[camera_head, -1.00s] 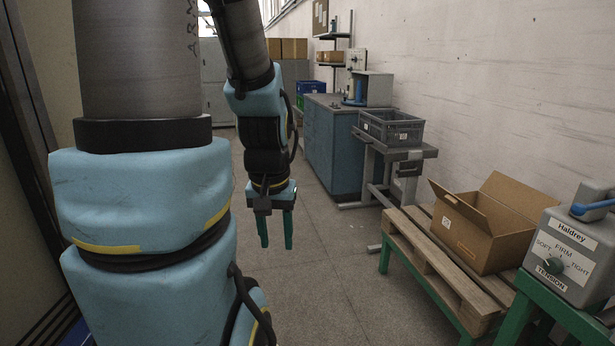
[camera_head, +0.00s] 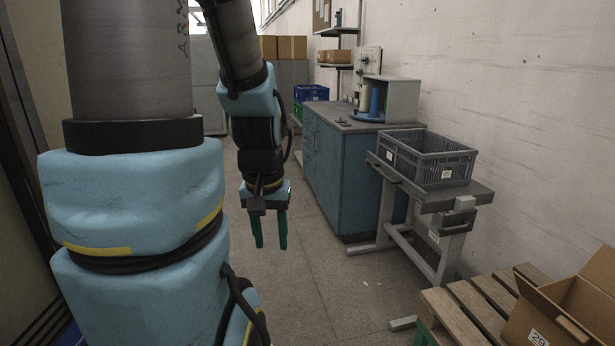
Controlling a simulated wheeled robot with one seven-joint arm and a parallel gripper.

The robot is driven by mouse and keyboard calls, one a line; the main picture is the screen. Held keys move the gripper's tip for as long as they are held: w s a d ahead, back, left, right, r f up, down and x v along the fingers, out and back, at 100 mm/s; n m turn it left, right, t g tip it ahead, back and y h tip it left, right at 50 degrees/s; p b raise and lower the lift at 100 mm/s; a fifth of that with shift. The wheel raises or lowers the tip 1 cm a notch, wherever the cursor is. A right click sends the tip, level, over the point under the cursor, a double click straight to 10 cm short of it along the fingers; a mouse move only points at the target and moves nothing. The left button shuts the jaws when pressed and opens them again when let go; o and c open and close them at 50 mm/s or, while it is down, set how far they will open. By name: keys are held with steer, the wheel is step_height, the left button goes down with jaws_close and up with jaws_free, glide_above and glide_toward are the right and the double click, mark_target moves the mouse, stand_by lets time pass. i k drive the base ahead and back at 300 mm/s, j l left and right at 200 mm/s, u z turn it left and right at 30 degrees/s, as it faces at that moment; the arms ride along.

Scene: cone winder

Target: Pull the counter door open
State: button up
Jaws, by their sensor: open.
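The blue counter (camera_head: 343,170) stands against the right wall, in the middle of the head view. Its front with the doors faces left and shows at a steep angle; a small handle shows there, but I cannot make out the door's edges. My gripper (camera_head: 270,245) hangs pointing down over the floor, to the left of the counter and nearer to me. Its two green fingers are apart with nothing between them. It does not touch the counter.
A grey stand (camera_head: 432,203) with a grey crate (camera_head: 449,172) stands on the near side of the counter. A wooden pallet (camera_head: 464,309) with a cardboard box (camera_head: 570,310) is at the lower right. Blue and green crates (camera_head: 311,93) stand beyond the counter. The floor aisle is clear.

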mark_target(329, 142)
steer(key=i, duration=2.05)
steer(key=i+u, duration=0.1)
steer(key=i, duration=0.6)
steer(key=i+l, duration=0.15)
steer(key=i, duration=0.5)
steer(key=i+l+u, duration=0.15)
steer(key=i, duration=0.55)
steer(key=i+l+u, duration=0.2)
steer(key=i, duration=0.15)
steer(key=i+u, duration=0.25)
steer(key=i, duration=0.1)
